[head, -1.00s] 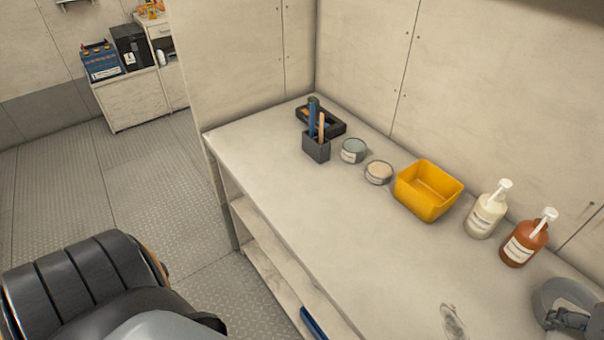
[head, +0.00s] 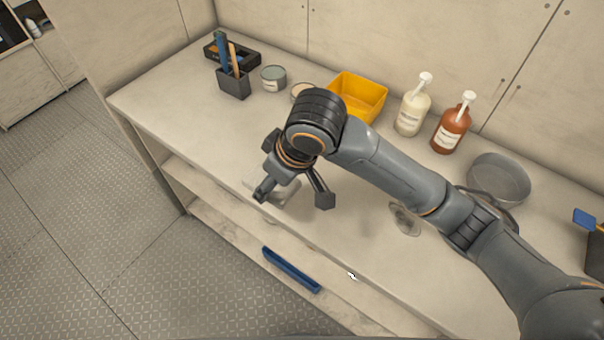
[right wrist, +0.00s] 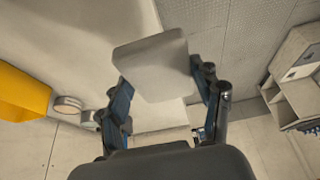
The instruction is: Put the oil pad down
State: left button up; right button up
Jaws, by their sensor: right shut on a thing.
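The oil pad (right wrist: 150,66) is a pale grey, flat square in the right wrist view. It sits between the two fingers of my right gripper (right wrist: 160,88), which is shut on it. In the head view my right gripper (head: 293,197) is over the front part of the bench top (head: 180,100). The pad shows there as a pale, partly hidden shape (head: 284,192) between the fingers. I cannot tell whether it touches the bench. My left gripper is not in view.
A yellow bin (head: 362,93), tins (head: 273,78), a tool holder (head: 234,84), a white pump bottle (head: 411,110), a brown one (head: 452,125) and a grey bowl (head: 498,178) line the back. A clear item (head: 405,219) lies right of the gripper. A blue tray (head: 291,270) is below. The left bench top is clear.

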jog(key=w+d+f+p, duration=0.1)
jog(key=w+d+f, duration=0.25)
jog(key=w, duration=0.25)
send_over(304, 173)
jog(key=s, duration=0.3)
jog(key=f, duration=0.4)
jog(key=shift+w+a+f+p, duration=0.15)
jog(key=shift+w+f+p, duration=0.1)
jog(key=shift+f+p, duration=0.1)
notch_tip(304, 173, down, 3)
jog(key=shift+w+p, duration=0.15)
jog(key=shift+p, duration=0.45)
jog(key=shift+f, duration=0.3)
jog(key=shift+f, duration=0.15)
jog(key=o, duration=1)
jog(key=shift+r, duration=0.2)
